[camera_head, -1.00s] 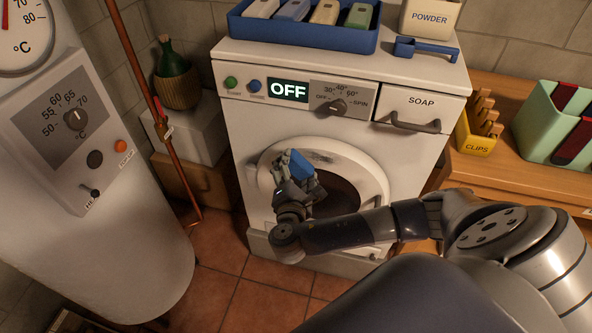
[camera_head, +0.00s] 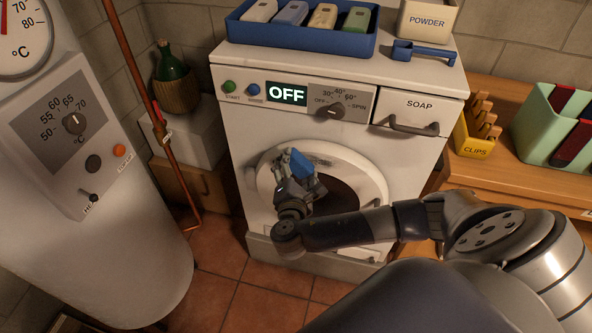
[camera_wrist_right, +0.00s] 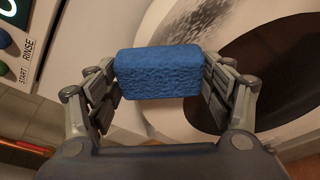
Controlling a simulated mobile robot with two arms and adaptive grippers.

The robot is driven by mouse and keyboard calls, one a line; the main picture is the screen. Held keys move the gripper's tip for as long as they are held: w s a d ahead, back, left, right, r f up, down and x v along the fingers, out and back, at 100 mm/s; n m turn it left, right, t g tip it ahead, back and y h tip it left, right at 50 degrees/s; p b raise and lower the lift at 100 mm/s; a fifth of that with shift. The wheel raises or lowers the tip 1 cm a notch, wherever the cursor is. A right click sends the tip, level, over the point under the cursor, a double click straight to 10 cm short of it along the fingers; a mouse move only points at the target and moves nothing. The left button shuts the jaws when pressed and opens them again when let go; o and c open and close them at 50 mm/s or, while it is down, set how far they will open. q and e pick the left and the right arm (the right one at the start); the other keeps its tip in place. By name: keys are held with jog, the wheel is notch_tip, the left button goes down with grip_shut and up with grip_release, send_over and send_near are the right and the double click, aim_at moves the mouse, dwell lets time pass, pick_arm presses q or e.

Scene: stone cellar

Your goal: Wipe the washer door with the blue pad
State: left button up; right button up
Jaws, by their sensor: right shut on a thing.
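The washer (camera_head: 232,133) has a round door with a white ring (camera_head: 372,180) and dark glass in its middle. A grey smudge (camera_head: 320,161) marks the upper part of the ring. My right gripper (camera_head: 297,177) is in front of the ring's upper left and is shut on the blue pad (camera_head: 302,164). In the right wrist view the pad (camera_wrist_right: 158,73) is a rough blue block held between both fingers, in front of the white ring and dark glass. I cannot tell whether the pad touches the door. My left gripper is not in view.
A blue tray (camera_head: 300,47) of coloured bars, a powder box (camera_head: 428,19) and a blue scoop (camera_head: 425,52) are on the washer. A boiler (camera_head: 110,220) and copper pipe (camera_head: 141,80) stand at left. A wooden counter (camera_head: 495,174) with clips (camera_head: 478,145) is at right.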

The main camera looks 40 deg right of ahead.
jog(key=shift+w+d, duration=0.15)
jog(key=shift+d, duration=0.05)
